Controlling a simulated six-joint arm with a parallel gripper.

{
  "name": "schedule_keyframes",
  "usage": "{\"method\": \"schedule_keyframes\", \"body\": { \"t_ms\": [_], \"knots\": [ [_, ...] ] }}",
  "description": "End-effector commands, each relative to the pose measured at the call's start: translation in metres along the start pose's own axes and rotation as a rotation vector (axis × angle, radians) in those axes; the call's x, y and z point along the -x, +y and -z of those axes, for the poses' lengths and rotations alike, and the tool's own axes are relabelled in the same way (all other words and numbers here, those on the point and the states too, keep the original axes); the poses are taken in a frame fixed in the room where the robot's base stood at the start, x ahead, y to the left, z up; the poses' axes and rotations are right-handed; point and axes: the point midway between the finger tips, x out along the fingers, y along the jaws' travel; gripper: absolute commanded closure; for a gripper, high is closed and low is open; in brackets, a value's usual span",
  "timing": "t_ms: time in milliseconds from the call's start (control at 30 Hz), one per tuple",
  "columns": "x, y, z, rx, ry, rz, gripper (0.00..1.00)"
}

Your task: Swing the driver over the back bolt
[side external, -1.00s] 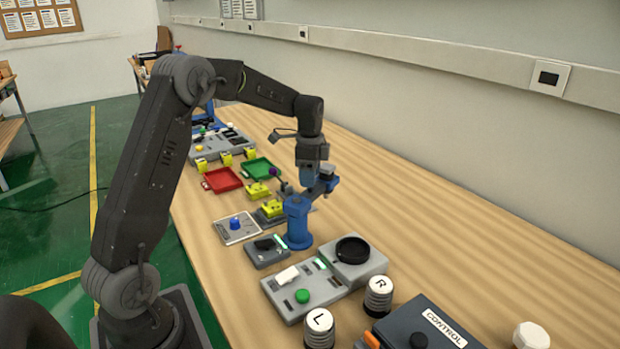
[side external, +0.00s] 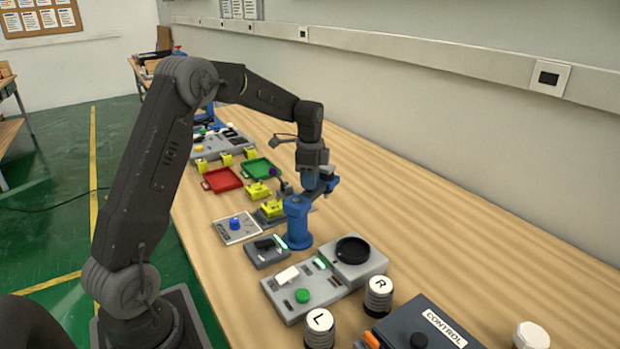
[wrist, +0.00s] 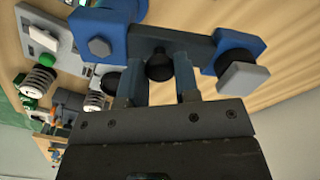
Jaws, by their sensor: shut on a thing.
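The driver is a dark swing arm (wrist: 205,47) on a blue post (side external: 297,222), with a blue head (wrist: 238,42) at its far end carrying a grey hex piece (wrist: 243,78). In the side view the head (side external: 328,184) lies to the upper right of the post. My gripper (side external: 310,186) is over the swing arm. In the wrist view, my gripper's fingers (wrist: 160,84) are shut around a black knob (wrist: 158,66) on the arm. A grey hex bolt head (wrist: 100,47) shows on the post end. I cannot tell which piece is the back bolt.
Yellow fixtures (side external: 271,208) stand behind the post, with red (side external: 222,190) and green trays (side external: 261,180) beyond. A blue-knob panel (side external: 236,240) is left. A grey console (side external: 320,290) and L and R buttons (side external: 319,327) are in front. The table's right side (side external: 440,235) is clear.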

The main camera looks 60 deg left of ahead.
Motion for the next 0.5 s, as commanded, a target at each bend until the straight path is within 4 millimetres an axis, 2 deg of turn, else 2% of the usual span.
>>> {"method": "schedule_keyframes", "body": {
  "t_ms": [500],
  "knots": [
    [0.0006, -0.001, -0.0035, 0.056, 0.0, -0.001, 1.0]
  ]
}}
